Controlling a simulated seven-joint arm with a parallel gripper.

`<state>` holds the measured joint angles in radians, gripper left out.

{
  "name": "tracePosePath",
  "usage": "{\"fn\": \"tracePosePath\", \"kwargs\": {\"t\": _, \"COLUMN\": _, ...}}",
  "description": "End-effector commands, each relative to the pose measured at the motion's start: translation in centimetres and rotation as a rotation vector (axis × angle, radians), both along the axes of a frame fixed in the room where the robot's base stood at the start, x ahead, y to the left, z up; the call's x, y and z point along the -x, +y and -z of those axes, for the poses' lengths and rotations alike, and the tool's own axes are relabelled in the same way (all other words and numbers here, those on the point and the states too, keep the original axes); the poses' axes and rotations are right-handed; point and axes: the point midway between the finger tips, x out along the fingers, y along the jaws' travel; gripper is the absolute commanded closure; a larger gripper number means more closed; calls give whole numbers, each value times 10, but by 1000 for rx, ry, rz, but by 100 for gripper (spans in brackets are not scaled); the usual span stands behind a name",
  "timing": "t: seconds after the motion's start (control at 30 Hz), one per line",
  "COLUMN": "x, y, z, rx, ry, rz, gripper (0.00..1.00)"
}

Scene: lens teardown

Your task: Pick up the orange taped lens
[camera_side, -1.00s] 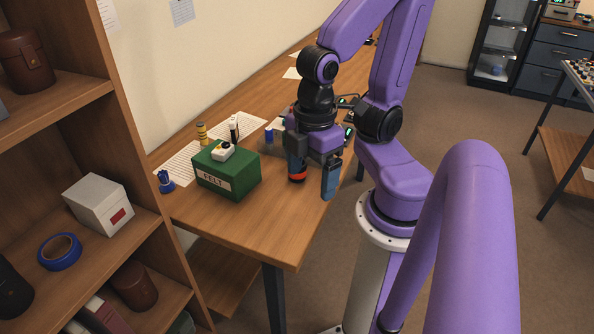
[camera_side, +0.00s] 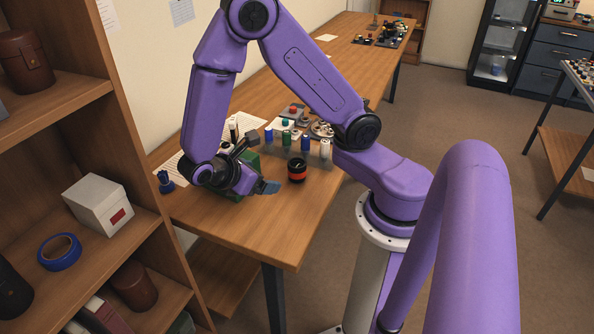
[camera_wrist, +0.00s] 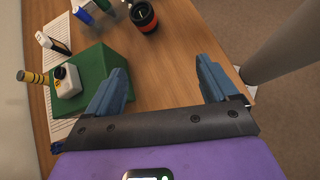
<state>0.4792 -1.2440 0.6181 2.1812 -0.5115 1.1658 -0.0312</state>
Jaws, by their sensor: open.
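The orange taped lens (camera_side: 297,170) is a short black cylinder with an orange band, upright on the wooden table. It also shows at the top of the wrist view (camera_wrist: 143,16), ahead of my gripper and clear of it. My gripper (camera_side: 268,187) is low to the left of the lens in the side view, beside the green box. In the wrist view its two blue fingers (camera_wrist: 163,75) stand wide apart, with only bare table between them. In the side view the arm hides most of the green box and part of the gripper.
The green box (camera_wrist: 95,68), with a small white-and-yellow item (camera_wrist: 67,80) on it, stands left of my fingers in the wrist view. Several small bottles (camera_side: 306,143) and trays stand behind the lens. The table is bare toward its front edge.

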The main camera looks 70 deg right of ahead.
Motion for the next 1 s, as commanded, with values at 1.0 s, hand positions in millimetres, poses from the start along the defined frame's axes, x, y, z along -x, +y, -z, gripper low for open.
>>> {"fn": "tracePosePath", "kwargs": {"t": 1.0, "x": -12, "y": -120, "z": 83, "rx": 273, "ry": 186, "rz": -54, "gripper": 13}}
